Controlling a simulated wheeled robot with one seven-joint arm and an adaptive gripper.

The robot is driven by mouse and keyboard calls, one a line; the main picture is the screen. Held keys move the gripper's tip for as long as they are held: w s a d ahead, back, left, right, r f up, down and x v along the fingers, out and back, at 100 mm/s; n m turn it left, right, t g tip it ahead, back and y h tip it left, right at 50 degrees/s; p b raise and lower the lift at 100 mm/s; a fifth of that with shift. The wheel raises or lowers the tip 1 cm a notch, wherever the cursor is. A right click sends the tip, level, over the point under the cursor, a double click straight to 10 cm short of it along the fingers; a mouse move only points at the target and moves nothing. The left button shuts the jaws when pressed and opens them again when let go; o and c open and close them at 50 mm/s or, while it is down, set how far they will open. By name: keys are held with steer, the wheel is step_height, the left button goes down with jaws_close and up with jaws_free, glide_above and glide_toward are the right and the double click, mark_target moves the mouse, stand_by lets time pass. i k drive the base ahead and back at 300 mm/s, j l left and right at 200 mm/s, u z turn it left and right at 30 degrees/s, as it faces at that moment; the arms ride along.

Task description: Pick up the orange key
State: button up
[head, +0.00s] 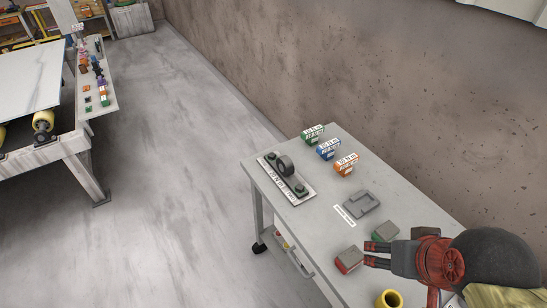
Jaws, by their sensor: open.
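An orange block with white printed labels (346,164) stands on the grey cart top (325,215), near its far edge by the wall. It is the clearest orange item on this cart; I cannot make out a key shape on it. My gripper (368,254) is at the lower right, over the near part of the cart. Its two dark fingers point left and are apart, with nothing seen between them. It is well away from the orange block, which lies up and to the left of it in the picture.
Blue (328,149) and green (313,132) labelled blocks stand beyond the orange one. A plate with a dark ring (285,165), a grey tray (361,205), a red-sided block (349,260), a green-sided block (385,231) and a yellow cylinder (389,299) are also on the cart.

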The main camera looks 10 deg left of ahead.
mark_target(344, 166)
steer(key=i+j, duration=0.1)
steer(key=j, duration=0.55)
steer(key=i+j+z, duration=0.15)
steer(key=j, duration=1.15)
steer(key=i+j, duration=0.1)
steer(key=i, duration=0.35)
steer(key=i+j+z, duration=0.15)
steer(key=i, duration=0.3)
steer(key=i+j, duration=0.15)
steer(key=i, duration=0.25)
steer(key=z, duration=0.05)
